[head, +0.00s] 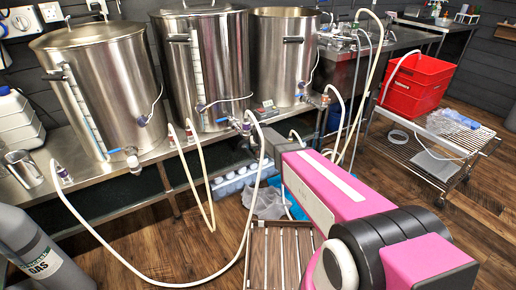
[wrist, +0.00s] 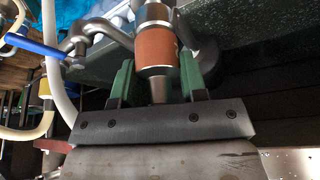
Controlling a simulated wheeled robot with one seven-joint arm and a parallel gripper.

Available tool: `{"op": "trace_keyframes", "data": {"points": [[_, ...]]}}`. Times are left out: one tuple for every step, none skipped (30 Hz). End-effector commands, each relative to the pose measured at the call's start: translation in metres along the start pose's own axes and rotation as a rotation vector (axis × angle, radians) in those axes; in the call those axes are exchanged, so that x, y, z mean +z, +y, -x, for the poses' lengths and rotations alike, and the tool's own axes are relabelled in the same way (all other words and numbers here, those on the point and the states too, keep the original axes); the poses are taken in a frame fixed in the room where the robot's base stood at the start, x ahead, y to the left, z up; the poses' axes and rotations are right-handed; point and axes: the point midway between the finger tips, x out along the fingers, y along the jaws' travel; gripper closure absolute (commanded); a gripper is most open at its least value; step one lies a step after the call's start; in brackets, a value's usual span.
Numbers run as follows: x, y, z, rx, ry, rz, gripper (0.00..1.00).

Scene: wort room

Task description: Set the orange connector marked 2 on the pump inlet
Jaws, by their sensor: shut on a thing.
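In the wrist view my gripper (wrist: 153,85) has green fingers shut around the orange connector (wrist: 156,50). The connector has an orange middle band with bare metal at both ends. No number shows on the side I see. Its far end is close to grey metal fittings (wrist: 185,28) at the top of the picture; I cannot tell whether it touches them or whether they are the pump inlet. A curved metal pipe (wrist: 95,27) with a blue lever (wrist: 35,43) is left of the connector. In the head view my pink arm hides the gripper and connector.
Three steel kettles (head: 97,85) stand on a metal bench, with pale hoses (head: 205,195) hanging from their valves. A red crate (head: 415,85) sits on a wire cart at right. A slatted rack (head: 279,255) and a gas cylinder (head: 45,260) stand in front. Wood floor is open at left centre.

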Motion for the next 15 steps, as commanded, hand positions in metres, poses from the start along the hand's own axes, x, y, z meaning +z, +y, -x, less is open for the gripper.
{"op": "trace_keyframes", "data": {"points": [[0.0002,0.0,-0.0009,0.0,0.0,0.0,0.89],[0.0004,0.0,-0.0014,0.0,0.0,0.0,0.89],[0.0006,0.0,-0.002,0.0,0.0,0.0,0.89],[0.0008,0.0,-0.0024,0.0,0.0,0.0,0.89],[0.001,0.0,-0.0029,0.0,0.0,0.0,0.89],[0.0012,0.0,-0.0035,0.0,0.0,0.0,0.89],[0.0014,0.0,-0.004,0.0,0.0,0.0,0.89],[0.0016,0.0,-0.0044,0.0,0.0,0.0,0.89],[0.0019,0.0,-0.005,0.0,0.0,0.0,0.89],[0.0021,0.0,-0.0056,0.0,0.0,0.0,0.89],[0.0023,0.0,-0.006,0.0,0.0,0.0,0.89],[0.0025,0.0,-0.0066,0.0,0.0,0.0,0.89],[0.0028,0.0,-0.0071,0.0,0.0,0.0,0.89],[0.0029,0.0,-0.0076,0.0,0.0,0.0,0.89],[0.0032,0.0,-0.0082,0.0,0.0,0.0,0.89]]}}
